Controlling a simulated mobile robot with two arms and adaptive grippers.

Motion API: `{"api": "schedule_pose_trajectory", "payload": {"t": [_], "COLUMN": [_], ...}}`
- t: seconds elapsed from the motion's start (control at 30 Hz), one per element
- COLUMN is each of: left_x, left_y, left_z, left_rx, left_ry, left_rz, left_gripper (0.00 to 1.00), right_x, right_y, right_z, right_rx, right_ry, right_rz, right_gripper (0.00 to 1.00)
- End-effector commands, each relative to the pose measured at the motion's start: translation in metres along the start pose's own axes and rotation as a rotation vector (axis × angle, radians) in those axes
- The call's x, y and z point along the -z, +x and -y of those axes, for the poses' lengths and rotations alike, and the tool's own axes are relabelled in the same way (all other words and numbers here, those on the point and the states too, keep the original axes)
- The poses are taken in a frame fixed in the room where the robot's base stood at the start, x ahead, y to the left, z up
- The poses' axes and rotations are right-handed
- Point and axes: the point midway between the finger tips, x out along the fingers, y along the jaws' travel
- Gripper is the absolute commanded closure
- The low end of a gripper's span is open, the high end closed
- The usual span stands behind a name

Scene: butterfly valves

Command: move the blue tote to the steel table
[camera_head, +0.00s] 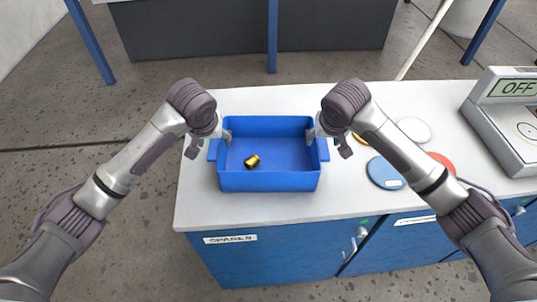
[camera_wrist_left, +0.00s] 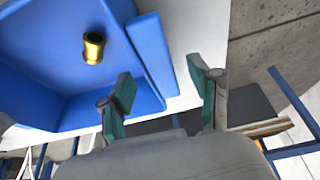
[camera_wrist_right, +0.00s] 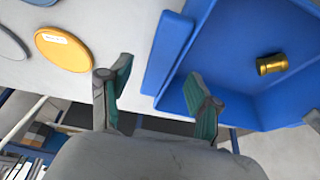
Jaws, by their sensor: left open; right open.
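The blue tote (camera_head: 268,181) stands upright on a white countertop (camera_head: 270,206), with a brass fitting (camera_head: 252,161) inside. My left gripper (camera_head: 207,142) is open at the tote's left handle; in the left wrist view that handle (camera_wrist_left: 150,58) lies between the spread fingers (camera_wrist_left: 160,82). My right gripper (camera_head: 331,140) is open at the right handle; in the right wrist view that handle (camera_wrist_right: 167,52) lies between its fingers (camera_wrist_right: 157,82). Neither gripper is closed on the tote. I cannot identify the steel table for certain in these views.
Blue (camera_head: 385,173), red (camera_head: 441,163), pale (camera_head: 414,130) and yellow (camera_wrist_right: 64,49) discs lie right of the tote. A device reading OFF (camera_head: 509,110) stands at the right. A dark grey panel (camera_head: 250,28) and blue posts stand across the floor. A SPARES label marks the cabinet front.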

Motion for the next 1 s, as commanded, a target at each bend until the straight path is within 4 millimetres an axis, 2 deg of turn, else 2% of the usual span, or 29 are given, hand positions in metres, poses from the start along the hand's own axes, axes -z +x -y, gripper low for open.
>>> {"api": "schedule_pose_trajectory", "payload": {"t": [0.2, 0.57, 0.67, 0.93, 0.97, 1.0], "left_x": [0.000, 0.000, 0.000, 0.000, 0.000, 0.000], "left_y": [0.022, 0.026, 0.026, 0.026, 0.026, 0.026], "left_z": [0.000, 0.000, 0.000, 0.000, 0.000, 0.000], "left_rx": [-0.001, -0.001, -0.001, -0.001, -0.001, -0.001], "left_ry": [0.001, 0.001, 0.001, 0.001, 0.001, 0.001], "left_rz": [0.001, 0.000, 0.000, 0.000, 0.000, 0.000], "left_gripper": [0.38, 0.38, 0.51, 0.96, 1.00, 1.00], "right_x": [0.000, 0.000, 0.000, 0.000, 0.000, 0.000], "right_y": [0.022, 0.026, 0.026, 0.026, 0.026, 0.026], "right_z": [0.000, 0.000, 0.000, 0.000, 0.000, 0.000], "right_rx": [-0.001, 0.000, 0.000, 0.000, 0.000, 0.000], "right_ry": [0.000, -0.001, -0.001, 0.000, 0.000, 0.000], "right_rz": [0.001, 0.000, 0.000, 0.000, 0.000, 0.000], "right_gripper": [0.38, 0.38, 0.51, 0.96, 1.00, 1.00]}}
